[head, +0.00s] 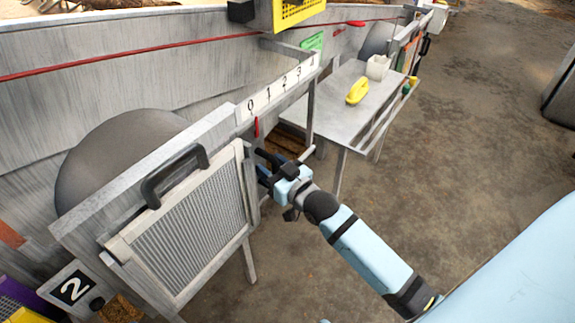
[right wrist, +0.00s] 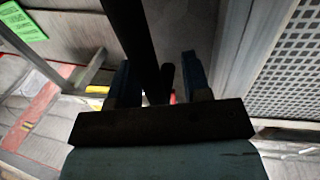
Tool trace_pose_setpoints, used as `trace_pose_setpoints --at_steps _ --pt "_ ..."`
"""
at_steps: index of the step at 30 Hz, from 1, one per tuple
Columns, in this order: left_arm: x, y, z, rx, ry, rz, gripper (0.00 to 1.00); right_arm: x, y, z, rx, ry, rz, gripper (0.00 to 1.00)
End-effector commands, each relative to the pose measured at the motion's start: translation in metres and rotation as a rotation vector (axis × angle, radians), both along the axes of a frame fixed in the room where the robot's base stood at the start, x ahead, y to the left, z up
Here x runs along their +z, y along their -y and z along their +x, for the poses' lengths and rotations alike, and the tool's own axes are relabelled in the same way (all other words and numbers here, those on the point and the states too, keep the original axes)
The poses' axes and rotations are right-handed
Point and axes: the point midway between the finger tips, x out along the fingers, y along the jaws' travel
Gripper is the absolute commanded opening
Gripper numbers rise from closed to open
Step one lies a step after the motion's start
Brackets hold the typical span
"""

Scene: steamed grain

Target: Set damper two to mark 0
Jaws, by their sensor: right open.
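A white scale strip (head: 276,90) marked 0, 1, 2, 3 runs along the top of the grey frame. A red pointer (head: 256,127) hangs just below it, near the 0 end. A plate with a "2" (head: 72,288) is at the lower left. My right gripper (head: 266,168) is below the scale, beside the mesh panel's right edge, at a dark bar (head: 267,156). In the right wrist view my right gripper (right wrist: 158,80) is open, with a dark bar (right wrist: 140,45) between its blue fingers. Contact cannot be told. My left gripper is out of view.
The mesh panel (head: 190,225) with a black handle (head: 174,174) stands left of my right gripper. A metal table (head: 335,108) holds a yellow object (head: 357,91) and a white jug (head: 378,67). Open ground lies to the right.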

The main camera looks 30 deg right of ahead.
Motion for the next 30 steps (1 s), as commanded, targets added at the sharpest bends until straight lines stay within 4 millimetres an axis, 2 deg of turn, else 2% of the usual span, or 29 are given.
trace_pose_setpoints --at_steps 5,15,21,30 --pt "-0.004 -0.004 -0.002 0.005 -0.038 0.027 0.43 0.001 0.006 -0.032 0.0 -0.004 -0.001 0.44" --pt "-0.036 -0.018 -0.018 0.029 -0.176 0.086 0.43 0.001 0.019 -0.103 0.002 -0.004 0.0 0.44" --pt "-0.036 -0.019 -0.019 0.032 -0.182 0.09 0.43 0.0 0.023 -0.124 0.002 -0.002 0.001 0.44" --pt "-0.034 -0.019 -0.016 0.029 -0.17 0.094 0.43 0.0 0.024 -0.129 0.002 0.0 0.0 0.44"
